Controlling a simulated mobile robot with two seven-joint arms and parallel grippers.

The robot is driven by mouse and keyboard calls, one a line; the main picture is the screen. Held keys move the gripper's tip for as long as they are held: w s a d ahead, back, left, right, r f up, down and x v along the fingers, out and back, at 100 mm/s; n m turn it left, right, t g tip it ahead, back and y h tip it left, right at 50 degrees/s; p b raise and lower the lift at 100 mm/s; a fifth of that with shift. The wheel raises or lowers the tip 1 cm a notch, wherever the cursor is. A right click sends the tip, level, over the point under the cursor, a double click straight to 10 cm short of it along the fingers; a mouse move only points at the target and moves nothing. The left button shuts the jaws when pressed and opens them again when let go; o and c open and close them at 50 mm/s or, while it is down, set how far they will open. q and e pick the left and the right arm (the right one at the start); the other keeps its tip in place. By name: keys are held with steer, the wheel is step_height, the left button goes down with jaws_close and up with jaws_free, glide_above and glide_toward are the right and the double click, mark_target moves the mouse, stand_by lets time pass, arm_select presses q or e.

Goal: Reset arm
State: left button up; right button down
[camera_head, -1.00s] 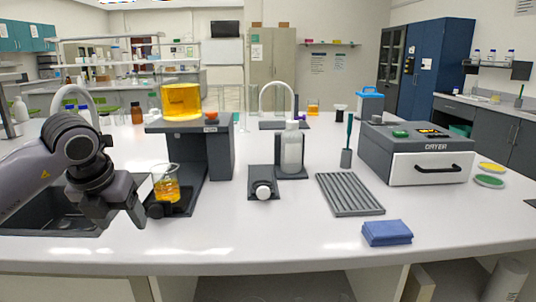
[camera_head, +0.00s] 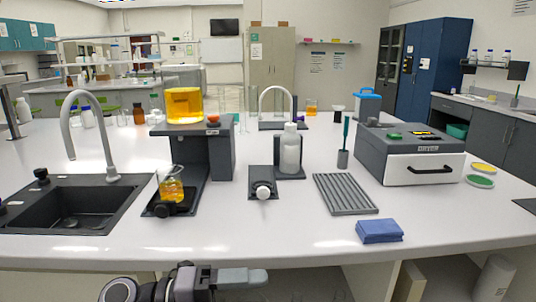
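My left arm shows at the bottom edge, below the front edge of the white bench (camera_head: 280,232). My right gripper is out of view. A beaker of yellow liquid (camera_head: 171,186) stands on the black base of the grey rig (camera_head: 222,160). A larger yellow vessel (camera_head: 184,105) sits on top of that rig.
A black sink (camera_head: 75,209) with a grey faucet (camera_head: 108,150) is at the left. A white bottle (camera_head: 290,150), a ribbed grey tray (camera_head: 345,195), a blue cloth (camera_head: 380,231) and a dryer (camera_head: 420,165) stand to the right. The bench's front middle is clear.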

arm_select(q)
steer(key=a+f+n+t+y+p, duration=0.1)
steer(key=a+f+n+t+y, duration=0.6)
steer(key=n, duration=0.6)
steer(key=a+f+n+t+y+p, duration=0.1)
steer(key=a+f+n+t+y, duration=0.35)
steer(key=n+t, duration=0.55)
steer(key=s+a+f+n+g+y, duration=0.2)
steer(key=s+a+f+n+g, duration=0.1)
steer(key=s+f, duration=0.4)
steer(key=s+a+f+n+g+y+p, duration=0.1)
steer(key=s+a+f+n+g+y, duration=0.1)
steer(key=s+f+n+g, duration=0.3)
step_height(320, 180, down, 3)
steer(key=shift+s+a+r+n, duration=0.1)
steer(key=shift+s+a+n, duration=0.4)
steer(key=shift+s, duration=0.45)
steer(key=shift+d, duration=0.1)
